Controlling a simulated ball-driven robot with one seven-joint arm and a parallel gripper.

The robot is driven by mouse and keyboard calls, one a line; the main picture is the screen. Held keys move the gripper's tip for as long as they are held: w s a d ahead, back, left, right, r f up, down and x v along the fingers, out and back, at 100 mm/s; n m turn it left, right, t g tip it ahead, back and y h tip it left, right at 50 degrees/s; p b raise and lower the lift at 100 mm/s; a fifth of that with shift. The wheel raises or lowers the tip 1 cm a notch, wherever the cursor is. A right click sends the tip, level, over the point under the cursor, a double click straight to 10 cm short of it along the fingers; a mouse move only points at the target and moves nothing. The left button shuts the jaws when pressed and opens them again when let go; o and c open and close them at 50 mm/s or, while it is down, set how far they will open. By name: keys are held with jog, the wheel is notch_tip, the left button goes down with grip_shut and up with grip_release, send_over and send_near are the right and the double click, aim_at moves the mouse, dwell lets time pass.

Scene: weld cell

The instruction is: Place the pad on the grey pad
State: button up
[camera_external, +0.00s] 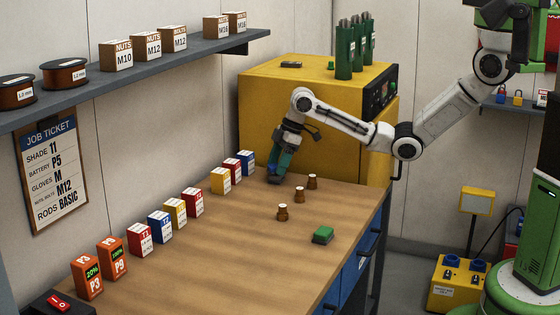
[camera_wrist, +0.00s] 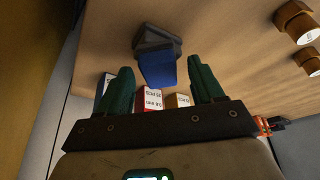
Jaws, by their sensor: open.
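A small block (camera_external: 321,235) with a green top and a dark lower part lies near the right front of the wooden table. A second piece, with a blue part (camera_wrist: 158,70) and a dark grey part (camera_wrist: 157,40), lies at the far end of the table. Whether its parts are joined or one rests on the other, I cannot tell. My gripper (camera_external: 280,170) reaches down at that piece and partly hides it in the external view. In the wrist view its green fingers (camera_wrist: 160,66) are apart, with the blue part in line with the gap; no grasp shows.
Small labelled boxes (camera_external: 192,202) line the table's left side, the nearest just left of my gripper. A yellow cabinet (camera_external: 300,110) stands directly behind. The table's front middle is clear.

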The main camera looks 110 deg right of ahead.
jog(key=shift+r, duration=0.15)
jog(key=shift+p+v, duration=0.8)
jog(key=shift+p, duration=0.1)
jog(key=p+v, duration=0.6)
